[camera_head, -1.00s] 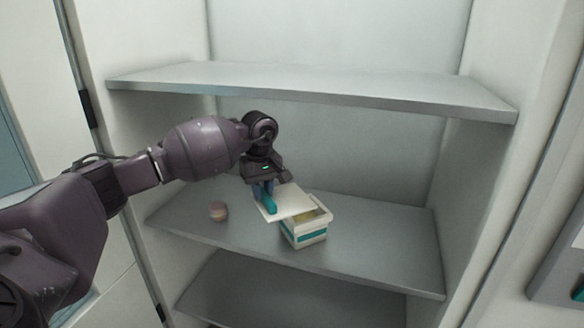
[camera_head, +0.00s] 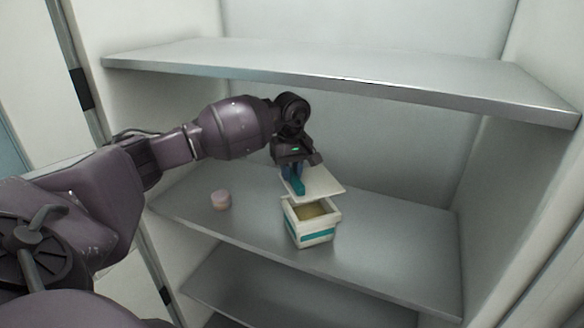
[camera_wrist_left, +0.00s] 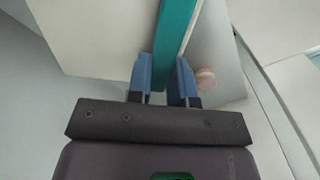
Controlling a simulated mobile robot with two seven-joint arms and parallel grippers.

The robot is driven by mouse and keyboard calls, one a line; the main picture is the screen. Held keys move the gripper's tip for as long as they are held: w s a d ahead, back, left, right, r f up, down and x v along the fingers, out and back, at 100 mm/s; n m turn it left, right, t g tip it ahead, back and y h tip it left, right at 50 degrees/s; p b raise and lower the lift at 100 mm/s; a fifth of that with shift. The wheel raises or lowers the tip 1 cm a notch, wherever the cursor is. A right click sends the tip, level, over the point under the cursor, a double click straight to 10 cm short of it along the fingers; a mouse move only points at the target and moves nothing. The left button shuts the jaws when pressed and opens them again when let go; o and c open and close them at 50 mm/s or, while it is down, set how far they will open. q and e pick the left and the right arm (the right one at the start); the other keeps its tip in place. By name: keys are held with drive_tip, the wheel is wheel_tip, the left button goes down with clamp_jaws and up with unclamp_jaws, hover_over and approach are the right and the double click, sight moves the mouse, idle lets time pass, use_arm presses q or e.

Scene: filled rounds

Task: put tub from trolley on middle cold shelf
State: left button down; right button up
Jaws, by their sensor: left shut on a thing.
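A white box-shaped tub (camera_head: 311,238) with a teal band stands upright on the middle shelf (camera_head: 390,245). Its top is open and shows a yellowish inside. A flat white lid-like panel (camera_head: 322,183) with a teal strip is above the tub's back part. My left gripper (camera_head: 293,180) is shut on the teal strip. In the left wrist view the teal strip (camera_wrist_left: 176,40) is between the blue fingers (camera_wrist_left: 166,80), with the white panel (camera_wrist_left: 100,35) beside it. I cannot tell whether the panel touches the tub. My right gripper is not in view.
The upper shelf (camera_head: 340,75) is empty and overhangs my left arm. A lower shelf (camera_head: 280,290) lies below. The middle shelf is clear right of the tub.

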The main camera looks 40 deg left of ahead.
use_arm(q)
drive_tip(key=shift+f+b, duration=0.4)
drive_tip(key=shift+f, duration=1.55)
drive_tip(key=shift+f+b, duration=0.9)
drive_tip(key=shift+f, duration=0.4)
drive_tip(key=shift+b, duration=0.3)
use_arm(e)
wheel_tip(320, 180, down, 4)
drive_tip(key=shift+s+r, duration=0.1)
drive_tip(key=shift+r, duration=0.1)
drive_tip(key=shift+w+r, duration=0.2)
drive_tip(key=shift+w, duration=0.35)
use_arm(q)
drive_tip(key=shift+d, duration=0.1)
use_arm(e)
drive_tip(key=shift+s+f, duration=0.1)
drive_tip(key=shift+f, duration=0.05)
